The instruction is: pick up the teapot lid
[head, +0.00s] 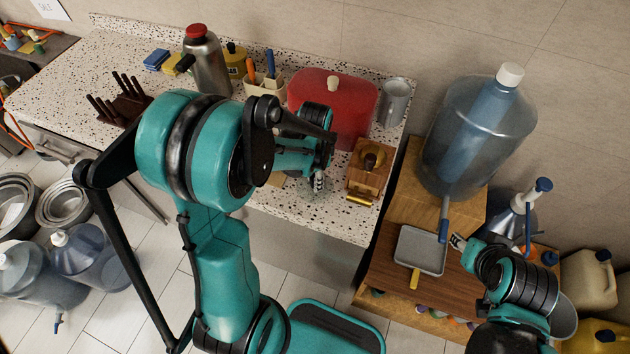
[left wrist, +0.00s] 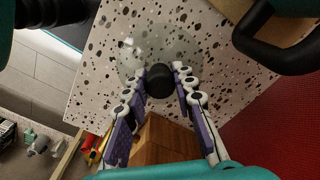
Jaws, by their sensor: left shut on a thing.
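The teapot lid (left wrist: 132,62) is a clear glass disc with a round black knob (left wrist: 159,82) in the left wrist view. It is over the speckled white counter (left wrist: 95,75); I cannot tell whether it touches it. My left gripper (left wrist: 160,76) is shut on the knob, one purple finger on each side. In the head view my left gripper (head: 318,182) is over the counter's front part, and my arm hides most of the lid. My right gripper (head: 457,241) is at the lower right, by a grey dustpan, its jaws unclear. I cannot make out the teapot.
A large water bottle (head: 470,135) stands right of the counter.

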